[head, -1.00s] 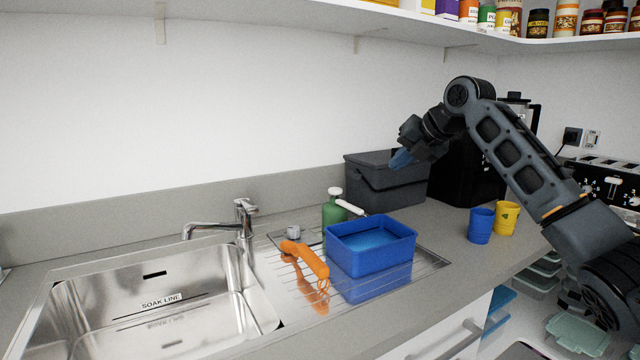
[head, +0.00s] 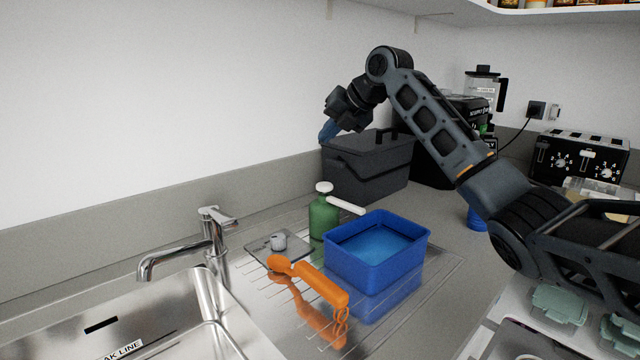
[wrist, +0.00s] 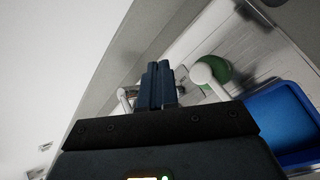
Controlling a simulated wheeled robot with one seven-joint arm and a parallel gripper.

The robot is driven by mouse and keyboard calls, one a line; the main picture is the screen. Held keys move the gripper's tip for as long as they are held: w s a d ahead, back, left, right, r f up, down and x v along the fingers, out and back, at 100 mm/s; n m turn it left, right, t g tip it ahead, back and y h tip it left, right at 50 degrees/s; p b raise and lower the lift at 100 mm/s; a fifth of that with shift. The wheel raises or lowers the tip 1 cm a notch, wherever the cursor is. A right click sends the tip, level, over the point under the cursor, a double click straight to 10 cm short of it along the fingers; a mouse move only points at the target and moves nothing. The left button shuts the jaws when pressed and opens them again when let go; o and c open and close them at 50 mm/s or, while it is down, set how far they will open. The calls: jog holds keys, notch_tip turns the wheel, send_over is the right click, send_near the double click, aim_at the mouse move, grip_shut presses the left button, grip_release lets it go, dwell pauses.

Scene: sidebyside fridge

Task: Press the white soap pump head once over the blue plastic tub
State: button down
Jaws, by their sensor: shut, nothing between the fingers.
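The green soap bottle (head: 323,218) stands upright behind the blue tub, topped by a white pump head (head: 324,187). Its white spout (head: 346,205) points right, toward the tub. The blue plastic tub (head: 372,262) sits on the ribbed drainboard and holds blue liquid. My gripper (head: 328,131) is shut and empty, above and behind the bottle, near the dark grey bin. In the wrist view my closed fingers (wrist: 159,84) are just left of the pump head (wrist: 210,72), apart from it, with the green bottle (wrist: 218,68) below.
A small grey item sits on a flat plate (head: 265,247). The dark grey lidded bin (head: 372,170) stands behind. The faucet (head: 205,243) and sink are at left. A blue cup (head: 476,219) is partly hidden by my arm.

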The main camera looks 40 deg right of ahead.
aim_at(322, 183)
jog(key=shift+f, duration=0.1)
jog(key=shift+f+b, duration=2.55)
jog(key=shift+f, duration=1.8)
jog(key=shift+f, duration=0.15)
jog(key=shift+f, duration=0.25)
jog(key=shift+f+b, duration=0.7)
jog(key=shift+f, duration=0.1)
jog(key=shift+r, duration=0.1)
jog(key=shift+r+p, duration=0.7)
jog(key=shift+r, duration=0.45)
